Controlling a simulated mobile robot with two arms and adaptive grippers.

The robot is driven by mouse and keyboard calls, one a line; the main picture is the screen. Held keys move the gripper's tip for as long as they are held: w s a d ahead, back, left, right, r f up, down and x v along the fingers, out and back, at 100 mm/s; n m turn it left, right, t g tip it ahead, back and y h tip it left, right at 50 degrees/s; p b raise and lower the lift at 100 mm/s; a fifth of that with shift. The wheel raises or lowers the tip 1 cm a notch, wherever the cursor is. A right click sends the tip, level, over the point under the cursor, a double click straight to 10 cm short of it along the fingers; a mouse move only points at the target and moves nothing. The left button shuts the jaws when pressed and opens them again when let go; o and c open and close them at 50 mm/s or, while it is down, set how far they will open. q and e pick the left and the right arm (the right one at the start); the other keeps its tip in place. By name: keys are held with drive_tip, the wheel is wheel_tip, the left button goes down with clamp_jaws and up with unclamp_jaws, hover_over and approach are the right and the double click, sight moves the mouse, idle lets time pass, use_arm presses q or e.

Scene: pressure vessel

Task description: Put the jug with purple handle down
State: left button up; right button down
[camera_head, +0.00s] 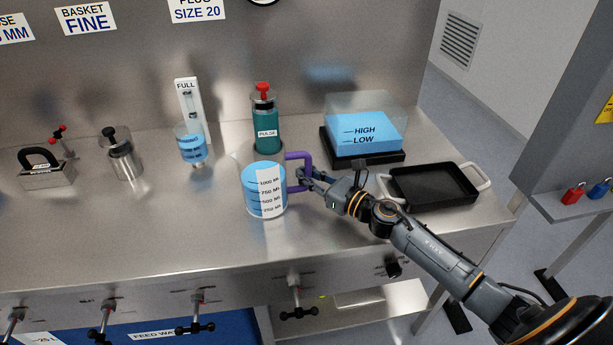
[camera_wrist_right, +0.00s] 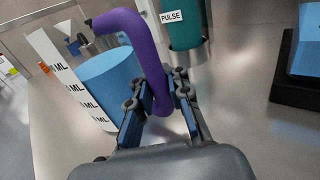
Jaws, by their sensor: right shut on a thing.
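The jug (camera_head: 254,191) with the purple handle (camera_head: 299,157) holds blue liquid and has a white scale marked in mL. It is upright at the middle of the steel worktop; I cannot tell whether its base touches the surface. My right gripper (camera_head: 304,178) is shut on the purple handle, from the right side of the jug. In the right wrist view the purple handle (camera_wrist_right: 150,55) passes between the two fingers (camera_wrist_right: 160,98), with the blue jug (camera_wrist_right: 112,82) just left of it. My left gripper is not in view.
A green PULSE cylinder (camera_head: 266,128) stands just behind the jug. A blue HIGH/LOW tank (camera_head: 362,132) and a black tray (camera_head: 434,187) are to the right. A small blue container (camera_head: 190,145) stands back left. The worktop (camera_head: 120,225) at left front is clear.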

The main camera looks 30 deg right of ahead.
drive_tip(key=c, duration=1.3)
unclamp_jaws()
drive_tip(key=shift+s, duration=0.1)
drive_tip(key=b+v, duration=0.2)
drive_tip(key=v, duration=0.8)
drive_tip(key=shift+s+d+f+b, duration=0.1)
drive_tip(key=shift+s+b, duration=0.05)
drive_tip(key=shift+b, duration=0.25)
drive_tip(key=shift+v, duration=0.75)
